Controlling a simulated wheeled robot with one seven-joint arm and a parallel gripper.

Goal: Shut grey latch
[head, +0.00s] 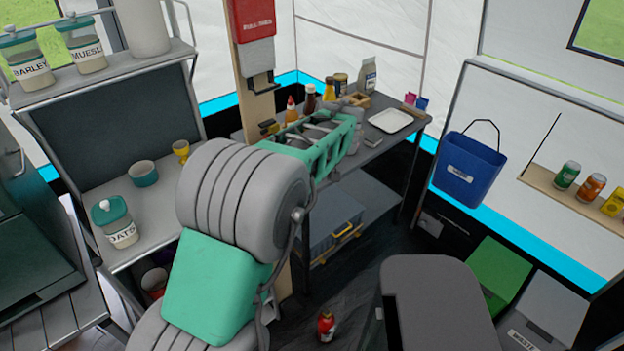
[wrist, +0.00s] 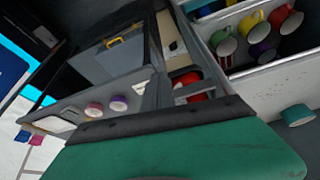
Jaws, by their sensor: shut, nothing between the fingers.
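I cannot make out a grey latch clearly in either view. A grey-blue case (head: 335,228) with yellow fittings sits low under the worktable. The case also shows at the upper left of the wrist view (wrist: 95,58), with its yellow handle toward the top. My gripper (wrist: 160,120) fills the bottom of the wrist view as a broad green plate with a black front edge. It is shut with nothing held, and the case lies beyond it, apart from it in the picture.
The worktable holds bottles, a white tray (head: 390,121) and small pink and blue items. A blue bucket (head: 468,172) hangs at the right. A red bottle (head: 326,325) is on the floor. Coloured mugs (wrist: 253,22) fill a shelf at the wrist view's upper right.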

